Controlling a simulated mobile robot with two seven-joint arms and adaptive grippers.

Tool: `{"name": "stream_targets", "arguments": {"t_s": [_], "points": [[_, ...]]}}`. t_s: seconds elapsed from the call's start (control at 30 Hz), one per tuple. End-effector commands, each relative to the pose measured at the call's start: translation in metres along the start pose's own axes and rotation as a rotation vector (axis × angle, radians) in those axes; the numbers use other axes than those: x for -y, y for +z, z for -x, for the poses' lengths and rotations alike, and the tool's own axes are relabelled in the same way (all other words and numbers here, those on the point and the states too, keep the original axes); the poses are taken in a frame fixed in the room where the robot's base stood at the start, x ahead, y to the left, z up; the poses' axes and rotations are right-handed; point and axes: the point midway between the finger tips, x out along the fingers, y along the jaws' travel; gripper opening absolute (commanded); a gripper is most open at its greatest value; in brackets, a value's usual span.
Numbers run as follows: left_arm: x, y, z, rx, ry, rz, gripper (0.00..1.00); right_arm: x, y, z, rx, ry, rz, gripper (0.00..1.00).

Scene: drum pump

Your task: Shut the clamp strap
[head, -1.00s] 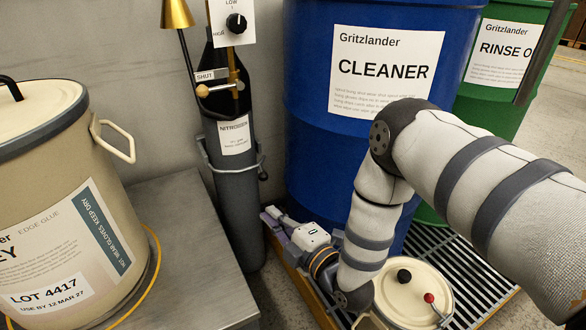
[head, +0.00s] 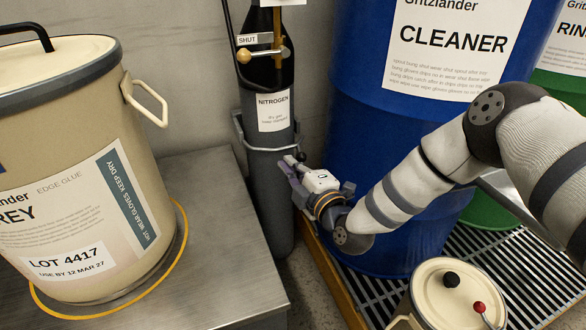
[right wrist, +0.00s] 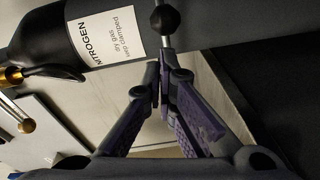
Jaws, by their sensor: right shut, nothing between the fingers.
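The clamp strap (head: 262,149) is a pale metal band around the dark grey nitrogen cylinder (head: 268,195) in the head view. A small black ball knob (head: 301,156) stands at the strap's right end. In the right wrist view the black knob (right wrist: 164,20) sits on a short metal rod just beyond my fingertips. My right gripper (head: 285,164) is beside the cylinder's right side, close to the knob. In the right wrist view its purple fingers (right wrist: 158,82) come together at the tips with nothing between them. Whether they touch the rod is unclear. My left gripper is out of view.
A blue CLEANER drum (head: 385,150) stands close right of my right gripper. A steel table (head: 215,210) bearing a beige glue pail (head: 75,170) fills the left. A cream-lidded can (head: 440,290) stands at the lower right by a floor grating (head: 520,265). A wall stands behind the cylinder.

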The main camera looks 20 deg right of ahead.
Motion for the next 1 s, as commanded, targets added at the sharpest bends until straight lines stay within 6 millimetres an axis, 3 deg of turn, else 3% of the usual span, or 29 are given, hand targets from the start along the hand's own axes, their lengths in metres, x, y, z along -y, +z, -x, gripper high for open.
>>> {"name": "stream_targets", "arguments": {"t_s": [0.4, 0.7, 1.0], "points": [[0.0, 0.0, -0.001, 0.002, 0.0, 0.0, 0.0, -0.001, 0.006, -0.001, -0.002, 0.0, 0.001, 0.0], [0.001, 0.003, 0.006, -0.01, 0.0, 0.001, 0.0, -0.009, 0.041, -0.02, -0.003, 0.002, 0.002, 0.0], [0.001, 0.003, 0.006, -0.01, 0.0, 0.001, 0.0, -0.009, 0.045, -0.022, -0.001, 0.001, 0.0, 0.0]]}}
